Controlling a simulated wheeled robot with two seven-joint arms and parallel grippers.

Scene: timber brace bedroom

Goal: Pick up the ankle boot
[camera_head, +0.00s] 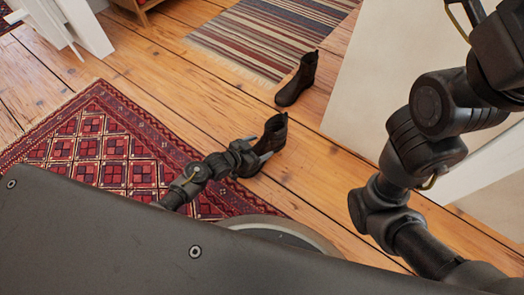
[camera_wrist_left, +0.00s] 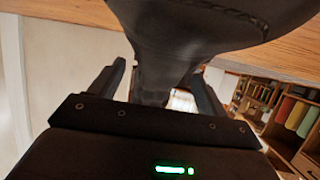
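Two dark ankle boots are on the plank floor. The nearer boot (camera_head: 273,133) is at my left gripper (camera_head: 258,151), which reaches in low from the left. In the left wrist view the dark boot (camera_wrist_left: 165,50) fills the upper middle and extends down between the two fingers of the left gripper (camera_wrist_left: 160,85). The fingers are spread, with a narrow light gap showing beside the left finger. Contact on the right finger's side is unclear. The farther boot (camera_head: 298,80) stands upright near the striped rug, apart from the gripper. My right gripper is out of view.
A red patterned rug (camera_head: 95,150) lies at left and a striped rug (camera_head: 268,35) at the back. A pale panel (camera_head: 385,75) stands right of the boots. White furniture legs (camera_head: 85,25) are at upper left. Bare planks surround the boots.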

